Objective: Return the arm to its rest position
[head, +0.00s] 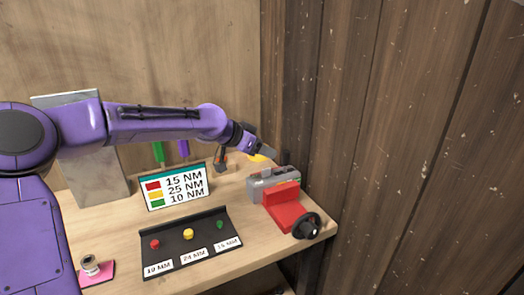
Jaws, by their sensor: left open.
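My left arm comes in from the left, purple, and reaches across above the workbench (120,215). Its gripper (268,155) is at the end of the arm, open, above and behind the grey and red vise (282,201). A yellow thing (257,158) shows right beside the fingers; I cannot tell whether it touches them. My right gripper is out of view.
A sign with torque values (174,187) stands on the bench. In front is a black tray (190,261) with red, yellow and green pieces. A metal part on a pink pad (99,276) sits at front left. Wooden walls close the back and right.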

